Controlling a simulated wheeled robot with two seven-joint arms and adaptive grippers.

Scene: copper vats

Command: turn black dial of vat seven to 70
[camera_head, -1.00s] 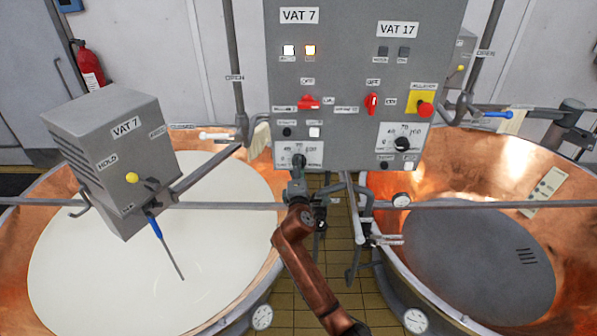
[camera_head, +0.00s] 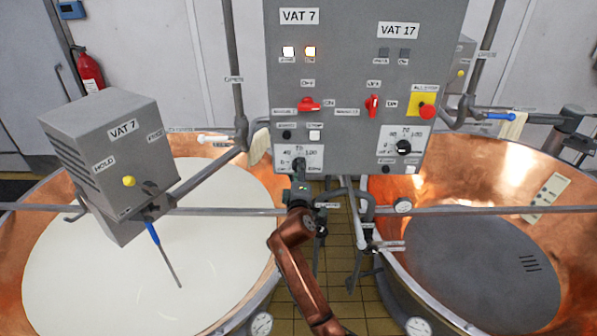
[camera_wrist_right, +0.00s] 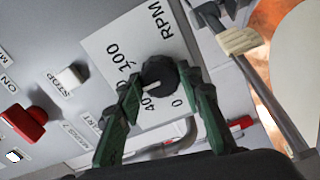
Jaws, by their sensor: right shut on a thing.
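The black dial of vat seven (camera_head: 298,163) sits on a white scale plate at the lower left of the grey control panel (camera_head: 345,90), under the VAT 7 label. My right gripper (camera_head: 298,174) reaches up to it from below. In the right wrist view, the black dial (camera_wrist_right: 160,75) lies between the two green fingers of my right gripper (camera_wrist_right: 162,88), which are shut on it. The marks 0, 40, 100 and RPM show around it. The left finger covers part of the scale, and I cannot read where the pointer stands. My left gripper is out of view.
A similar dial for vat 17 (camera_head: 403,147) is at the panel's right, below a red emergency button (camera_head: 427,112). A red switch (camera_head: 309,104) and small buttons sit above vat seven's dial. Copper vats flank the panel, and a horizontal rail (camera_head: 450,210) crosses in front.

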